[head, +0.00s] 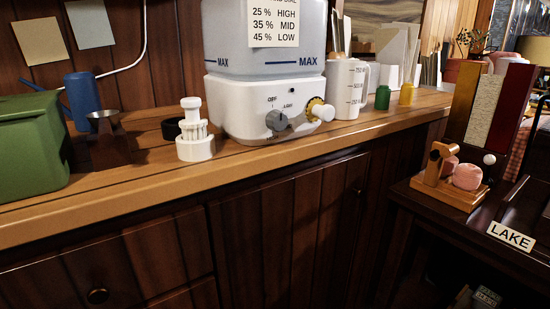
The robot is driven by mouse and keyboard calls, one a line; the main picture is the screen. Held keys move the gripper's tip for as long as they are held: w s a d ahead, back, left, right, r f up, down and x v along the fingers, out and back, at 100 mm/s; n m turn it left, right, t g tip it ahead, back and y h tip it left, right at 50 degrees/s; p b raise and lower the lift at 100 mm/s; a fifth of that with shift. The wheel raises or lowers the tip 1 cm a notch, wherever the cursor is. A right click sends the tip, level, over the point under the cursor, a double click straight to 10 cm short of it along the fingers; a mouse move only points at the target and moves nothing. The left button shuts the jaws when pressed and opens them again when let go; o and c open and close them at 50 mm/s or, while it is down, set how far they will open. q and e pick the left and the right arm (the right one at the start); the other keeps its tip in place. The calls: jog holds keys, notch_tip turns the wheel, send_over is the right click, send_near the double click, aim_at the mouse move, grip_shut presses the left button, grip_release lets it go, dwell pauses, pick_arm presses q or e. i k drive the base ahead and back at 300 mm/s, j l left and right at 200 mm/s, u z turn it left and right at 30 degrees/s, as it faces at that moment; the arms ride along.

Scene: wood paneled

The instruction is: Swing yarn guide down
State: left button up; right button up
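A small wooden yarn stand (450,193) sits on the dark table at the right. A wooden arm (433,166), apparently the yarn guide, stands raised at the left end of its base, with a rounded top. Pink yarn (467,177) rests on the base, and more pink shows just behind the arm. A white ball (489,159) stands on a thin post at the right end of the base. Neither of my grippers is in view.
The dark table (405,197) also holds tall coloured panels (481,110) behind the stand and a LAKE sign (511,236) to its right. The wooden counter (120,193) at left carries a white humidifier (262,108), measuring jug (348,90) and green bin (30,142).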

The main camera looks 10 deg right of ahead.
aim_at(489, 160)
jog(key=z, duration=0.4)
jog(key=l+z, duration=0.15)
jog(key=z, duration=0.3)
jog(key=l+z, duration=0.1)
jog(key=z, duration=0.3)
jog(key=i+l+u, duration=0.15)
jog(key=l+u, duration=0.2)
jog(key=i+l+u, duration=0.1)
jog(key=l+u, duration=0.15)
jog(key=u, duration=0.15)
